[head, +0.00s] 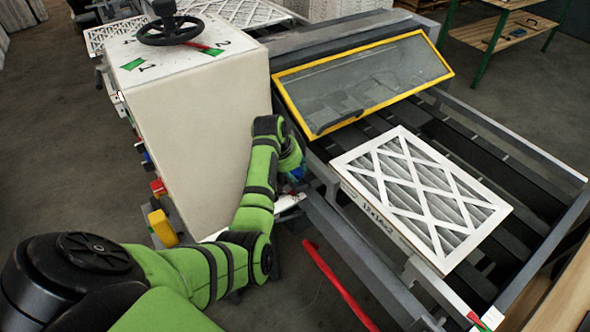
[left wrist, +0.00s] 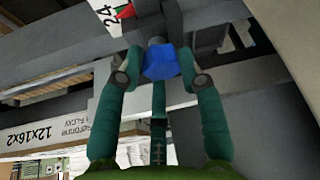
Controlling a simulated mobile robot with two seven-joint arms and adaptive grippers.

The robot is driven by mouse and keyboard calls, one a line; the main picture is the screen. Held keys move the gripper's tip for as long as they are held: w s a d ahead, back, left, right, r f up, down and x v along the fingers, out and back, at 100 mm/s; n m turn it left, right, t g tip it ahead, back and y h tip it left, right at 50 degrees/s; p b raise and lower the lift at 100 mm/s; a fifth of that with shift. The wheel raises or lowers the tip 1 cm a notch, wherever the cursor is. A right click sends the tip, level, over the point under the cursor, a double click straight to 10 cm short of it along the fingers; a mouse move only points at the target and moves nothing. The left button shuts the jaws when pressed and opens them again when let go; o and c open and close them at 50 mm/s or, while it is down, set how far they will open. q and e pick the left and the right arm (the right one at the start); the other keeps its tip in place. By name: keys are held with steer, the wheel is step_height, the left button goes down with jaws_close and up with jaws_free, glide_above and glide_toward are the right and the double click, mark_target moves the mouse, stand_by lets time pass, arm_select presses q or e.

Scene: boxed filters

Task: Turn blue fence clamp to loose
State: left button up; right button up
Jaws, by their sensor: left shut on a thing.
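The blue fence clamp (left wrist: 160,62) shows in the left wrist view, between the fingertips of my left gripper (left wrist: 161,75). The fingers are shut on it from both sides. In the head view a small bit of blue shows at the end of my left arm (head: 297,174), low beside the machine and mostly hidden by the arm. How far the clamp is turned cannot be told. My right gripper is in neither view.
A boxed filter (head: 420,195) marked 12x16x2 lies on the conveyor, right of my arm. A yellow-framed clear guard (head: 365,80) stands behind it. A white cabinet with a black handwheel (head: 170,30) is to the left. A red bar (head: 338,285) is in front.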

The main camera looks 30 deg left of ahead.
arm_select(q)
steer(key=shift+s+f+n, duration=0.35)
steer(key=shift+f+n, duration=0.05)
steer(key=n, duration=0.1)
steer(key=n+y, duration=0.1)
steer(key=n, duration=0.2)
steer(key=shift+d+g+y, duration=0.25)
steer(key=shift+g+y, duration=0.05)
steer(key=shift+n+y, duration=0.4)
steer(key=shift+n, duration=0.9)
steer(key=shift+r, duration=0.1)
steer(key=o, duration=1.1)
steer(key=shift+a+r, duration=0.1)
steer(key=shift+r, duration=0.2)
